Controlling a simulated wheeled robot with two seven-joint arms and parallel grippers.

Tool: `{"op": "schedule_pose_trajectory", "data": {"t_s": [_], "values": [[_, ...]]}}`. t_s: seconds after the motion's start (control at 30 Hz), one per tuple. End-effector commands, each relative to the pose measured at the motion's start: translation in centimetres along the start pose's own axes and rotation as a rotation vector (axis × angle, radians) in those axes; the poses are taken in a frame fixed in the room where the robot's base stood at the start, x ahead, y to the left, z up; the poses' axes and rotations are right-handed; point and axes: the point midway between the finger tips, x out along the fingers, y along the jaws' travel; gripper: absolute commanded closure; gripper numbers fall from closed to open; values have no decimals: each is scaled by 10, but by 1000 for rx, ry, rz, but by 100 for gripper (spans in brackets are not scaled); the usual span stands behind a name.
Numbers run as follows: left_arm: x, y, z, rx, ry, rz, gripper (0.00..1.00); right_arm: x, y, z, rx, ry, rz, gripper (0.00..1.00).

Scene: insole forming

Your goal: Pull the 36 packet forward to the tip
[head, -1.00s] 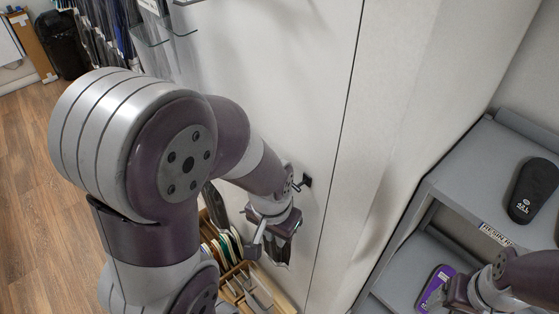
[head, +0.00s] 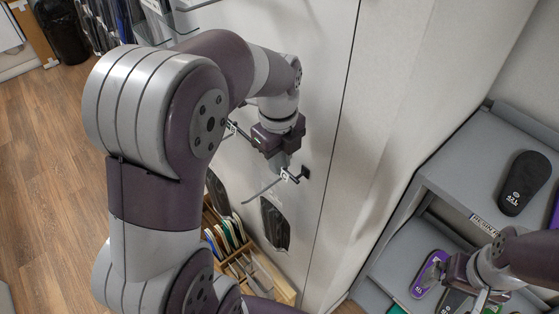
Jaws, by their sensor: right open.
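A dark packet (head: 275,224) hangs against the white panel, below a thin hook (head: 262,190) that sticks out from it. Its size number is too small to read, so I cannot tell whether it is the 36 one. My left gripper (head: 282,162) points down just above the hook, close to the panel and above the packet. Whether its fingers are apart or closed does not show clearly. My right gripper (head: 482,296) is open at the lower right, over a grey shelf, beside a purple insole (head: 428,273).
A second hook (head: 233,128) is partly behind my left arm. A wooden rack (head: 232,243) with several thin pieces stands below the packet. A grey shelf unit (head: 455,165) with a black insole (head: 524,183) is at right.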

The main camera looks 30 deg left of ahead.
Motion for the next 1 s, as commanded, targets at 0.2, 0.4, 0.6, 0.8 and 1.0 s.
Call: {"op": "schedule_pose_trajectory", "data": {"t_s": [0.2, 0.4, 0.6, 0.8, 1.0], "values": [[28, 1, 0, -1, 1, 3, 84, 9, 0, 1, 0, 0, 0, 0], [64, 1, -1, -1, 3, 5, 84, -4, 0, 0, 0, 0, 0, 0], [100, 1, -1, -1, 2, 4, 84, -11, 0, -1, 0, 0, 0, 0], [121, 0, 0, -1, 0, 1, 84, -14, 0, -2, 0, 0, 0, 0], [126, 0, 0, -1, 0, 0, 84, -14, 0, -2, 0, 0, 0, 0]]}}
